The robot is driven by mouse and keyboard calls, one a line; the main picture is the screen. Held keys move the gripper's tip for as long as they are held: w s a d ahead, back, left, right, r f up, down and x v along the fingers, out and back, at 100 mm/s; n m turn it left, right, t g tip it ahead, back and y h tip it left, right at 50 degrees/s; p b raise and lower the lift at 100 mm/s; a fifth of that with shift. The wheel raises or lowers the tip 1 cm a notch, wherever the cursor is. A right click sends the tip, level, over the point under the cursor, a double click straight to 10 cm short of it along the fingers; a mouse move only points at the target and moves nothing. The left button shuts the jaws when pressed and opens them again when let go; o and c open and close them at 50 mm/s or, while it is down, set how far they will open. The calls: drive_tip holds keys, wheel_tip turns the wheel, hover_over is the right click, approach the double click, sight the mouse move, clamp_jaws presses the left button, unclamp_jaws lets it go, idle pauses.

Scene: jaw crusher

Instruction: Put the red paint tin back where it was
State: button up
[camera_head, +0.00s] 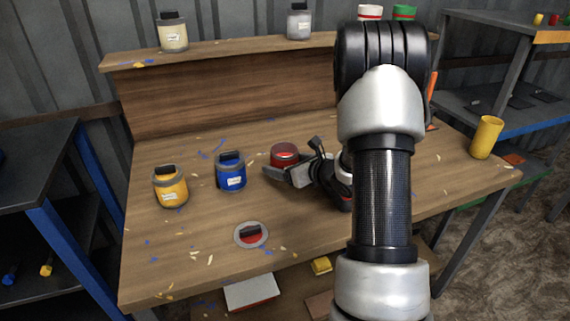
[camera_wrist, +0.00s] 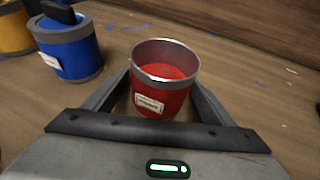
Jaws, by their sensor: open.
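The red paint tin (camera_head: 284,154) stands upright on the wooden workbench, partly hidden behind my gripper in the head view. In the wrist view the red tin (camera_wrist: 165,80) has no lid, shows red paint inside, and carries a white label. My gripper (camera_wrist: 165,92) is open, with a finger on either side of the tin; I cannot tell whether they touch it. My gripper also shows in the head view (camera_head: 289,172). A round grey lid with a red patch and a dark handle (camera_head: 250,235) lies on the bench nearer the front.
A blue tin (camera_head: 231,173) and a yellow tin (camera_head: 170,187) stand left of the red tin. A yellow cup (camera_head: 486,138) stands at the right end. The raised shelf (camera_head: 240,47) holds a cream tin (camera_head: 172,33), a grey tin (camera_head: 299,22) and others. The front bench has free room.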

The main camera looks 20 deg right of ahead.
drive_tip(key=shift+r, duration=0.2)
drive_tip(key=p+v, duration=0.1)
drive_tip(key=v, duration=1.1)
wheel_tip(320, 180, up, 12)
drive_tip(key=s+a+m+g+h, duration=0.2)
drive_tip(key=m+h, duration=0.5)
drive_tip(key=m, duration=1.3)
drive_tip(key=s+a+r+m+g+y+p, duration=0.1)
drive_tip(key=s+a+r+m+g, duration=0.15)
drive_tip(key=s+a+m, duration=0.65)
drive_tip(key=s+a+r+m+g+y+p, duration=0.1)
drive_tip(key=s+a+m+g+y, duration=0.3)
drive_tip(key=s+m, duration=0.8)
wheel_tip(320, 180, up, 21)
drive_tip(key=s+n+t+h+p, duration=0.1)
drive_tip(key=h+p, duration=0.1)
drive_tip(key=p, duration=1.9)
drive_tip(key=shift+a, duration=0.45)
drive_tip(key=shift+r, duration=0.15)
